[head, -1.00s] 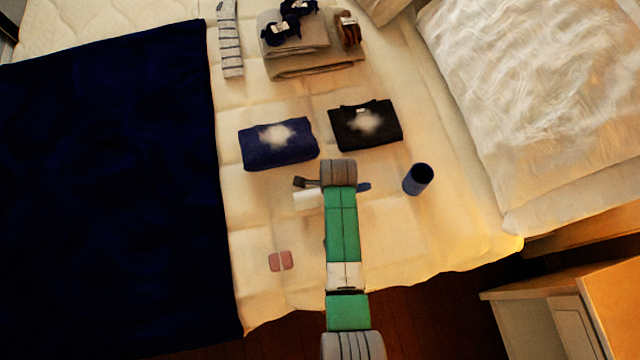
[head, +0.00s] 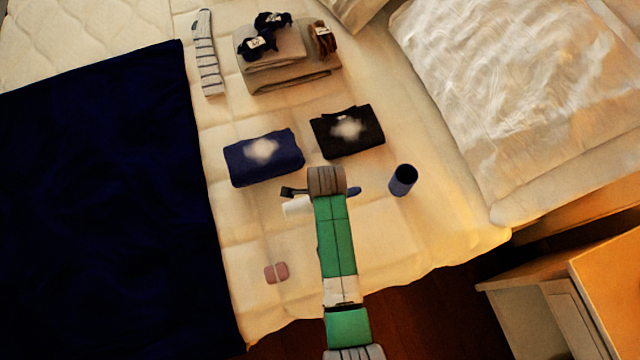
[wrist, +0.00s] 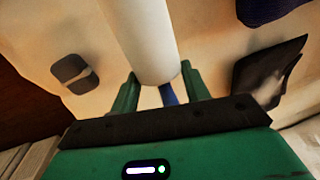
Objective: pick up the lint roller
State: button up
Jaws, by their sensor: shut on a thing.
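The lint roller has a white cylinder (head: 297,206) and a blue handle (head: 354,191), which stick out on either side of my arm's end in the head view. In the wrist view the white cylinder (wrist: 145,40) runs up from between the fingers, and a bit of the blue handle (wrist: 168,95) shows below it. My gripper (wrist: 162,90) is shut on the lint roller, with one green finger on each side. My arm hides the grip in the head view. I cannot tell whether the roller is clear of the bed.
A dark blue cup (head: 403,180) stands to the right. A folded navy shirt (head: 263,157) and a folded black shirt (head: 347,131) lie beyond the gripper. A small pink item (head: 276,272) lies at lower left. A navy blanket (head: 100,200) covers the left. A nightstand (head: 560,290) stands at lower right.

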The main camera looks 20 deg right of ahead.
jog(key=s, duration=0.5)
jog(key=s+a+p, duration=0.1)
jog(key=s, duration=0.3)
jog(key=s+a+r+p, duration=0.1)
jog(key=s, duration=0.4)
jog(key=shift+s+a+r, duration=0.1)
jog(key=shift+s+a, duration=0.15)
jog(key=shift+s, duration=0.05)
